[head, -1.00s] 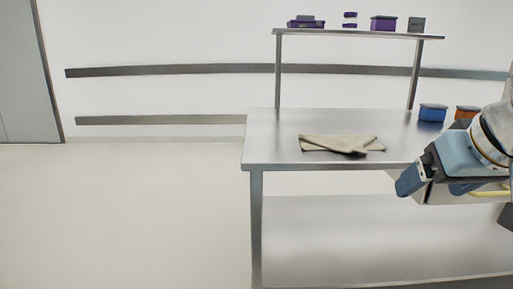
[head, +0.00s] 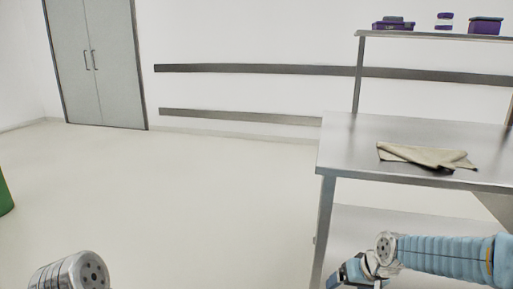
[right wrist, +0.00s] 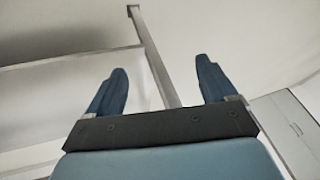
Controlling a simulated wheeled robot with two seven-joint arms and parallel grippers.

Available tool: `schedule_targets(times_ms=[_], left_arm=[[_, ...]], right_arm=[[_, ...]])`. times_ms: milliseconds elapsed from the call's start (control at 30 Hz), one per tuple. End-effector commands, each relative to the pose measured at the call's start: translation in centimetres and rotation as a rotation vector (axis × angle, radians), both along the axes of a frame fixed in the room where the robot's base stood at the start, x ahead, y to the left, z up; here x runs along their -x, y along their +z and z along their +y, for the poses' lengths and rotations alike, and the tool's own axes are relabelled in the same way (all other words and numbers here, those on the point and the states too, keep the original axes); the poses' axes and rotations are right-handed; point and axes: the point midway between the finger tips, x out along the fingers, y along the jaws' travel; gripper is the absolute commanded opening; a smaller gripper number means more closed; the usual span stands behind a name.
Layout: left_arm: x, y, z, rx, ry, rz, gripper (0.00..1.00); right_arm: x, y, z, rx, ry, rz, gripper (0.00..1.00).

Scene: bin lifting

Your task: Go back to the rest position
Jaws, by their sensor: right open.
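My right arm comes in from the right in the head view, and its gripper (head: 350,275) is low in front of the table's near left leg. In the right wrist view my right gripper (right wrist: 164,85) shows two blue fingers spread wide with nothing between them. A table leg shows behind the gap. At the bottom left of the head view, a rounded grey end of my left arm shows. The left gripper itself is not in view.
A steel table (head: 350,140) stands at the right with a folded beige cloth (head: 425,156) on it. A raised shelf (head: 420,37) carries several purple containers. A green object (head: 4,195) is at the left edge. Open floor fills the middle, up to grey double doors (head: 97,65).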

Motion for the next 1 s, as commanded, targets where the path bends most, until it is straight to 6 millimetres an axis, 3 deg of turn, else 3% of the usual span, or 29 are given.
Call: schedule_targets(times_ms=[33, 200, 300, 400, 500, 633, 867, 1000], left_arm=[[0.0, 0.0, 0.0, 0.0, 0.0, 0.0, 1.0], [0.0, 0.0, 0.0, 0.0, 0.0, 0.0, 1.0], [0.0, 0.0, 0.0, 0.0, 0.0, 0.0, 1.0], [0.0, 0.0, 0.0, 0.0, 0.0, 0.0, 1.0], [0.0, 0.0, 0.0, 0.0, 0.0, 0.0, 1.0], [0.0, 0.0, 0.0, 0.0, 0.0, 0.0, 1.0], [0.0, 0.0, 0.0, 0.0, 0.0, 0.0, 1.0], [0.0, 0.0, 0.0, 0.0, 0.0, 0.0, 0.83]], right_arm=[[0.5, -4.0, 1.7, -0.026, 0.014, 0.043, 0.85], [4.3, -15.3, 6.9, -0.1, 0.023, 0.145, 0.85], [8.3, -21.0, 9.7, -0.129, 0.017, 0.21, 0.85], [12.6, -25.2, 11.6, -0.142, 0.007, 0.269, 0.85], [16.2, -27.8, 12.8, -0.145, -0.002, 0.31, 0.85], [19.0, -29.3, 13.5, -0.14, -0.009, 0.339, 0.85], [19.6, -29.7, 13.6, -0.138, -0.012, 0.343, 0.85], [19.6, -29.7, 13.6, -0.139, -0.012, 0.343, 0.68]])
